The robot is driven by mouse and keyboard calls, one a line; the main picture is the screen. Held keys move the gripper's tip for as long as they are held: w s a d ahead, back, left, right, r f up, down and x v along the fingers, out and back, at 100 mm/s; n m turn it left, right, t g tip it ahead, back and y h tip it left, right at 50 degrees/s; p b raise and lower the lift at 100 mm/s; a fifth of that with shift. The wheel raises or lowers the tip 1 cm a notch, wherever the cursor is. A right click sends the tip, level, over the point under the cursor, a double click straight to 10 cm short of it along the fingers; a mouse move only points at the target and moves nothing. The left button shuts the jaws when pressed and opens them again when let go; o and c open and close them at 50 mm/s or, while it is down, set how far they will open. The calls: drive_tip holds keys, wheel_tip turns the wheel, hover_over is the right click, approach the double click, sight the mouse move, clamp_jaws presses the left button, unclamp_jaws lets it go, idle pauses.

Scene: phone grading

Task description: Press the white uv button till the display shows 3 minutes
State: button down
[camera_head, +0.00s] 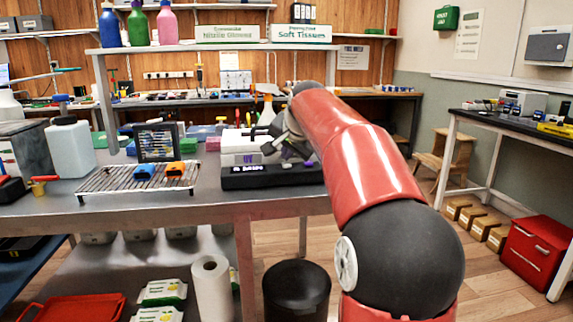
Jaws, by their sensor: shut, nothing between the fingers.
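A UV unit with a white body (238,141) stands on the metal bench, with a small purple UV mark on its front. A black base with white lettering (250,178) lies along its front. My gripper (268,150) is shut and empty at the unit's right side, in front of part of it. The white button and the display digits are too small or hidden behind my gripper to make out. I cannot tell whether my fingertips touch the unit.
A wire rack (112,180) with blue and orange items is left of the unit. A white jug (70,147) stands farther left. A shelf (190,47) with several bottles spans above. The bench front (170,210) is clear.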

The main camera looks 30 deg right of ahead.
drive_tip(key=shift+f+b, duration=0.3)
drive_tip(key=shift+f, duration=0.2)
drive_tip(key=shift+r, duration=0.15)
idle(0.4)
drive_tip(key=shift+r+p, duration=0.75)
drive_tip(key=shift+p, duration=0.1)
wheel_tip(320, 180, up, 3)
drive_tip(key=p, duration=0.2)
drive_tip(key=shift+p, duration=0.4)
wheel_tip(320, 180, up, 2)
drive_tip(key=shift+p, duration=0.45)
drive_tip(key=shift+a, duration=0.1)
